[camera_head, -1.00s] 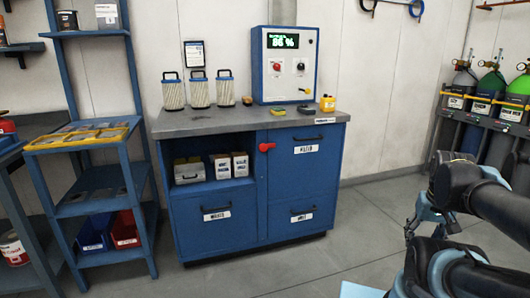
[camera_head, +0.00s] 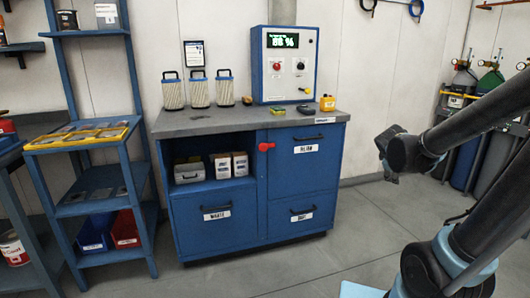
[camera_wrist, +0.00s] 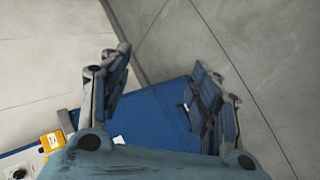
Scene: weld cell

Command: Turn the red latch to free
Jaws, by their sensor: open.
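The red latch (camera_head: 266,147) is on the front of the blue cabinet (camera_head: 222,230), left of the upper right drawer. Its handle points sideways. My gripper (camera_head: 390,176) is in the air to the right of the cabinet, apart from the latch; only a small part of it shows below my dark wrist. In the wrist view my gripper (camera_wrist: 163,82) has its two fingers wide apart with nothing between them. The blue side of the cabinet and the floor show beyond them. The latch is not visible in the wrist view.
A control box (camera_head: 285,65) and several filter canisters (camera_head: 199,90) stand on the worktop. A blue shelf rack (camera_head: 100,190) is at left, gas cylinders (camera_head: 464,80) at right. The floor before the cabinet is clear.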

